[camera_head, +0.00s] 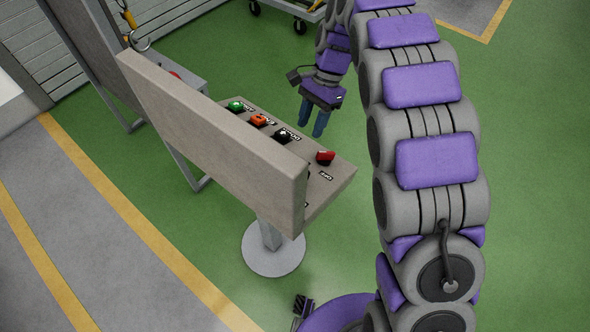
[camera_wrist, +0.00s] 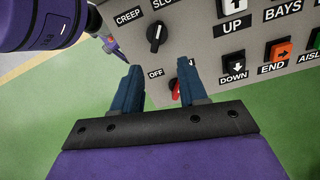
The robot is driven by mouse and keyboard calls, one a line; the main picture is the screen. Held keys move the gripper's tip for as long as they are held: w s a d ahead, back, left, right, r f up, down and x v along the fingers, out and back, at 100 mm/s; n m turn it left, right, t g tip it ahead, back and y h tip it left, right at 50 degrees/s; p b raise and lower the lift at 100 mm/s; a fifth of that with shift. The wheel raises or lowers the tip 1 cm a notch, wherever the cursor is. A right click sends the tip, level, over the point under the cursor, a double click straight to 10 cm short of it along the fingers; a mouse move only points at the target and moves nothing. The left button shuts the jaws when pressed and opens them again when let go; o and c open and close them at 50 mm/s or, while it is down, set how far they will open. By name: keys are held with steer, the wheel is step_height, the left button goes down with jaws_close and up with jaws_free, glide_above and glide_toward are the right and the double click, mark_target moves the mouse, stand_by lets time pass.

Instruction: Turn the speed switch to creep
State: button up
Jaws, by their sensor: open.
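The speed switch (camera_wrist: 157,36) is a black rotary knob with a white pointer mark, on a grey panel face (camera_wrist: 190,52) in the wrist view. A CREEP label (camera_wrist: 129,16) is at its upper left, and a partly cut-off label starting "SLO" is above it. The pointer looks roughly upright, not at CREEP. My gripper (camera_wrist: 163,75) is open and empty, with its blue fingers below the knob and apart from it. In the head view my gripper (camera_head: 313,117) hangs beyond the control stand. I cannot pick out the speed switch there.
A red switch (camera_wrist: 176,90) beside an OFF label sits close to my right finger. UP, DOWN (camera_wrist: 234,65) and END (camera_wrist: 278,53) buttons are to the right. The control stand (camera_head: 215,130) has a tall slanted board. Green floor (camera_head: 530,120) is clear at right.

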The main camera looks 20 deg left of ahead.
steer(key=b+x, duration=0.1)
steer(key=x, duration=1.4)
steer(key=shift+d+r, duration=0.1)
steer(key=shift+s+d+f, duration=0.3)
steer(key=shift+d+f, duration=0.15)
steer(key=shift+f, duration=0.2)
steer(key=shift+a, duration=0.1)
